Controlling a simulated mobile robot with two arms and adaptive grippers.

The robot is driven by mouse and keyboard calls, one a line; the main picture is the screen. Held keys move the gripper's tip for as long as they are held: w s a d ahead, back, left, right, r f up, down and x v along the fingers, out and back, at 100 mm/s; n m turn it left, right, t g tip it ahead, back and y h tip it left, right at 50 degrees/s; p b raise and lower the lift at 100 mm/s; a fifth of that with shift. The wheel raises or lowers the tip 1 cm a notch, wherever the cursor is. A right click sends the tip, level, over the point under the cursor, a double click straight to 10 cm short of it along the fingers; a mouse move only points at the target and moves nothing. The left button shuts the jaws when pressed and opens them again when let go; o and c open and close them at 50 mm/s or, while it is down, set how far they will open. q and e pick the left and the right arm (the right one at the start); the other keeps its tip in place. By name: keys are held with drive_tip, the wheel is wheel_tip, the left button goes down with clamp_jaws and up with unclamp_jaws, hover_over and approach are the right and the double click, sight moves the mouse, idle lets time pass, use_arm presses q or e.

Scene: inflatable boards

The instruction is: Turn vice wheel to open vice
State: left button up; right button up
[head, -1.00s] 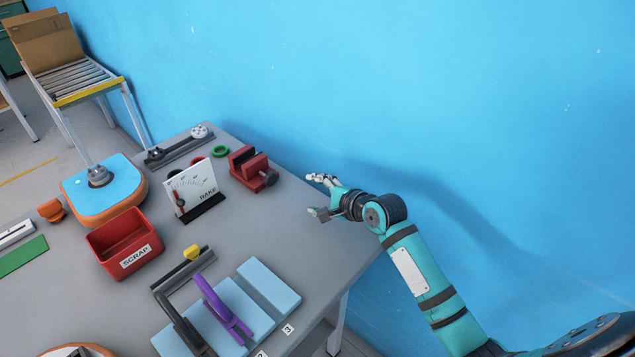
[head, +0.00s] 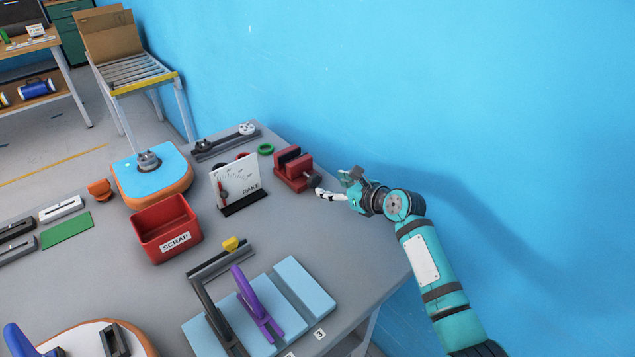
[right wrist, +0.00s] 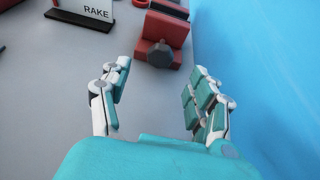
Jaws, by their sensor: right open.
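The red vice (head: 292,167) stands near the table's back right edge, with its dark grey wheel (head: 313,181) facing my right gripper. My right gripper (head: 332,184) is open and empty, just to the right of the wheel and apart from it. In the right wrist view, the vice (right wrist: 160,35) is at the top, and its wheel (right wrist: 160,55) lies ahead, between the lines of the two spread finger sides of the gripper (right wrist: 160,75). My left gripper is not in view.
A white RAKE gauge board (head: 235,182) stands left of the vice. A green ring (head: 265,149) lies behind it. A red SCRAP bin (head: 166,229) and a purple-handled tool (head: 257,305) are nearer. The blue wall (head: 480,90) rises close on the right.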

sight(315, 182)
drive_tip(key=b+x, duration=0.1)
drive_tip(key=x, duration=0.6)
drive_tip(key=shift+w+a+f+b, duration=0.1)
drive_tip(key=shift+w+a+b, duration=0.05)
drive_tip(key=shift+w+b, duration=0.2)
drive_tip(key=c, duration=1.1)
drive_tip(key=shift+s+p, duration=0.1)
drive_tip(key=shift+p, duration=0.5)
drive_tip(key=shift+c, duration=0.2)
drive_tip(key=shift+a+n+t+h+p, duration=0.15)
drive_tip(key=shift+n+t+h+p, duration=0.2)
drive_tip(key=shift+n+p, duration=0.65)
drive_tip(key=shift+n+t+h+p, duration=0.35)
drive_tip(key=shift+n+h+p, duration=0.15)
drive_tip(key=shift+p, duration=0.4)
drive_tip(key=shift+s+f+n+t+h, duration=0.1)
drive_tip(key=shift+n+t+h, duration=0.25)
drive_tip(key=shift+n, duration=0.45)
drive_tip(key=shift+t, duration=0.25)
